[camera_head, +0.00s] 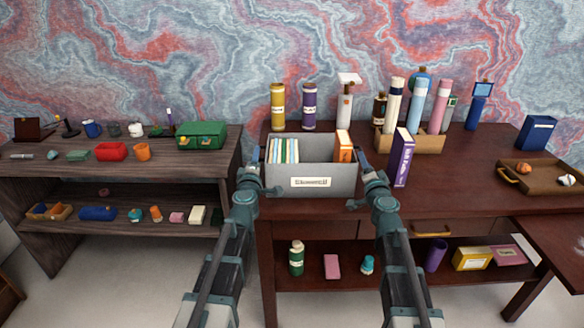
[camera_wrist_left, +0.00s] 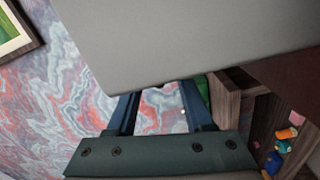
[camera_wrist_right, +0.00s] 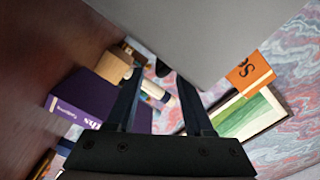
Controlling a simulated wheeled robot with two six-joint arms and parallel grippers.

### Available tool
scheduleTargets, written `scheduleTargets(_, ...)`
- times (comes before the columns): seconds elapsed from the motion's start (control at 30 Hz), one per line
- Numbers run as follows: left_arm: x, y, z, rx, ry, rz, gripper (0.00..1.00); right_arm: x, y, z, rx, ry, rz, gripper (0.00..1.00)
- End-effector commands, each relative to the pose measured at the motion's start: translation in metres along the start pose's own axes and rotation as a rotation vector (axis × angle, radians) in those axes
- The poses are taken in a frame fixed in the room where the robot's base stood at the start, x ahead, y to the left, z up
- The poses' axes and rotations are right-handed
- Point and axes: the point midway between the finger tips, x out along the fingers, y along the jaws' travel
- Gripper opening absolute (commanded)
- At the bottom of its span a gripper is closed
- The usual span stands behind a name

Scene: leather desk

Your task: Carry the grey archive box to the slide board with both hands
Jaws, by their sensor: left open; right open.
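The grey archive box (camera_head: 285,181) is upright at the left end of the dark red desk, with a white label in front. It holds several thin files and an orange book (camera_head: 343,146). My left gripper (camera_head: 256,160) is open at its left side, and my right gripper (camera_head: 362,163) is open at its right side. The box wall covers the fingertips in the left wrist view (camera_wrist_left: 180,40) and right wrist view (camera_wrist_right: 190,30); I cannot tell whether they touch it. The slide board (camera_head: 550,246) appears to be the bare reddish-brown leaf jutting from the desk's right front.
A purple book (camera_head: 402,160) stands close right of my right gripper. A holder (camera_head: 424,143) with rolls stands behind it. A brown tray (camera_head: 530,190) and blue box (camera_head: 536,132) are at the right. A wooden shelf (camera_head: 100,175) with small items stands left. The desk's front middle is clear.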

Motion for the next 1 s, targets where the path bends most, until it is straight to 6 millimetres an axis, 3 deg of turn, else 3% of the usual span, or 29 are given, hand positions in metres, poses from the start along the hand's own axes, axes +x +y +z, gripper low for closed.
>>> scheduleTargets(0.03, 0.015, 0.0, 0.0, 0.0, 0.0, 0.0, 0.52, 0.015, 0.0, 0.0, 0.0, 0.0, 0.0, 0.52)
scheduleTargets(0.2, 0.038, 0.0, 0.0, 0.0, 0.0, 0.0, 0.52, 0.038, 0.0, 0.0, 0.0, 0.0, 0.0, 0.52)
scheduleTargets(0.6, 0.044, 0.0, 0.0, 0.0, 0.0, 0.0, 0.52, 0.044, 0.0, 0.0, 0.0, 0.001, 0.001, 0.52)
scheduleTargets(0.9, 0.043, 0.0, 0.0, 0.0, 0.0, 0.0, 0.0, 0.043, 0.0, 0.0, 0.0, 0.001, 0.001, 0.0)
scheduleTargets(1.0, 0.043, 0.0, 0.0, 0.0, 0.0, 0.0, 0.0, 0.043, 0.0, 0.0, 0.0, 0.001, 0.001, 0.0)
